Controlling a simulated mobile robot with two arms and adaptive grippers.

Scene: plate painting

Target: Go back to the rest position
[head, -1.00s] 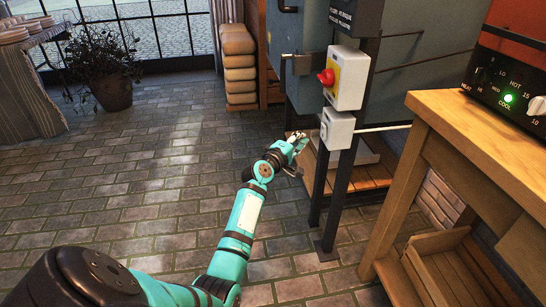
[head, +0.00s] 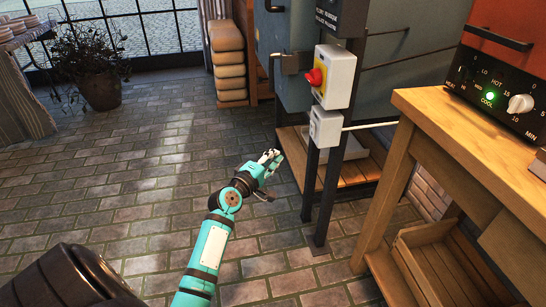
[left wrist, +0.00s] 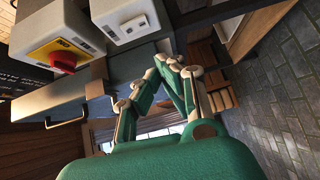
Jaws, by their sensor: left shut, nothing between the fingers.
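My left gripper (head: 272,157) is in the middle of the head view, at the end of my teal arm. It is over the brick floor, just left of the metal stand's legs, and holds nothing. In the left wrist view the fingers of the left gripper (left wrist: 170,65) come together at their tips with nothing between them. My right gripper is not in view.
A yellow and grey switch box with a red knob (head: 314,77) is on the stand, with a smaller grey box (head: 325,127) below. A wooden table (head: 470,150) carries a black control panel (head: 500,90) at right. Open brick floor (head: 120,190) lies to the left.

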